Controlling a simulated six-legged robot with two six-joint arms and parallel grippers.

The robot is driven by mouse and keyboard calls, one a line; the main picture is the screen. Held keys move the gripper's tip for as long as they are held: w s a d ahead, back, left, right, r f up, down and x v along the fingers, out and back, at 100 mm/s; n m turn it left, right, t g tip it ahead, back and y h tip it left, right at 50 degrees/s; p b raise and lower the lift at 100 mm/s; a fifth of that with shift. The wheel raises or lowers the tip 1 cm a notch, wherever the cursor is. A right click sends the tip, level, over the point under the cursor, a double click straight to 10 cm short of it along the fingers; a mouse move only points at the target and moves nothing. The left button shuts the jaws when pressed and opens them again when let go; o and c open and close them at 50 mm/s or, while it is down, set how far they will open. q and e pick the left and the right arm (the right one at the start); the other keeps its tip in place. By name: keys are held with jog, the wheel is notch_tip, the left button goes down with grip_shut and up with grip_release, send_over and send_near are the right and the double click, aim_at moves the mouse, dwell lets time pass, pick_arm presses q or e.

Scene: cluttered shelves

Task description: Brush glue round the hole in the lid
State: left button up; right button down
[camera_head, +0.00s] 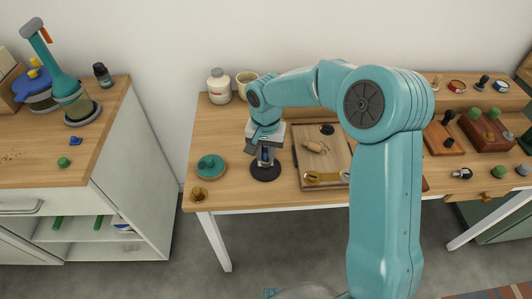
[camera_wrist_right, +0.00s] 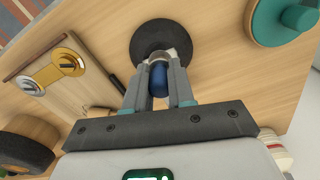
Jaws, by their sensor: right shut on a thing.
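My right gripper (camera_head: 266,160) is above the black disc (camera_head: 265,177) on the wooden table. In the wrist view its fingers (camera_wrist_right: 160,90) are shut on a small blue thing (camera_wrist_right: 158,78) with a pale collar, in line with the black disc (camera_wrist_right: 145,42). I cannot tell whether the blue thing touches the disc or whether it is a brush. A teal round lid-like disc (camera_head: 203,172) with a knob lies to the left; it also shows in the wrist view (camera_wrist_right: 262,28). No hole is clearly visible. A white labelled jar (camera_head: 219,88) stands at the back. My left gripper is out of view.
A wooden board (camera_head: 335,160) with a brass piece (camera_head: 325,178) lies right of the black disc. A cream cup (camera_head: 245,80) is near the jar.

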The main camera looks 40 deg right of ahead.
jog(key=shift+w+d, duration=0.3)
jog(key=shift+w, duration=0.15)
jog(key=shift+r, duration=0.1)
notch_tip(320, 180, up, 7)
jog(key=p, duration=0.5)
jog(key=shift+r, duration=0.1)
